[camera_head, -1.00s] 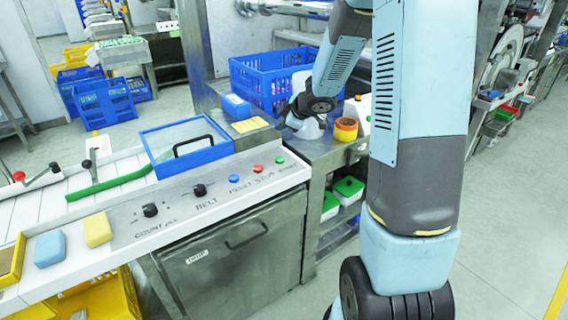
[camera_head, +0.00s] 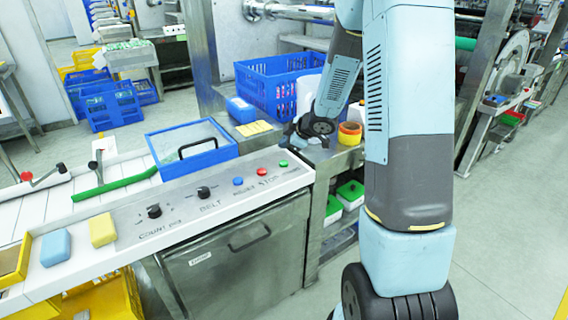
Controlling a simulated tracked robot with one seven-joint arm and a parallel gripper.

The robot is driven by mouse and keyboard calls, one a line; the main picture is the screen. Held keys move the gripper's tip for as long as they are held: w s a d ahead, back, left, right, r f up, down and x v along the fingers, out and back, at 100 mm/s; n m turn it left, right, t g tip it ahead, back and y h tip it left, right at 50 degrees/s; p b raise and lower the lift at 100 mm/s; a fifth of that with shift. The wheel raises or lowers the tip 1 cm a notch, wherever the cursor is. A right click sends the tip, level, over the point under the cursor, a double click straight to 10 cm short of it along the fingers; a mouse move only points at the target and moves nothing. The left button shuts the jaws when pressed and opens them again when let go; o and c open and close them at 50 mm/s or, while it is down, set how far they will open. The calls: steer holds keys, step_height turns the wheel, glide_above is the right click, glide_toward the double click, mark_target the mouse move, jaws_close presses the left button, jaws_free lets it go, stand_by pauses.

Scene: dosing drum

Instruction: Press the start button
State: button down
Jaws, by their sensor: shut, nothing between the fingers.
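The control panel (camera_head: 222,205) has a row of three round buttons near its right end. The green button (camera_head: 283,163) is rightmost, the red button (camera_head: 262,171) is in the middle and the blue button (camera_head: 238,181) is on the left. The printing under the red one reads STOP; the label by the green one is too small to read surely. My gripper (camera_head: 292,137) is small in view, pointing down just above and behind the green button, apart from it in the picture. It is shut and empty.
Two black knobs (camera_head: 204,192) stand left of the buttons. A blue-framed lid (camera_head: 192,148) with a black handle lies behind them.

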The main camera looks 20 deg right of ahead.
mark_target(285, 163)
steer(key=shift+f, duration=2.2)
steer(key=shift+f, duration=0.15)
stand_by(0.3)
steer(key=shift+f, duration=0.2)
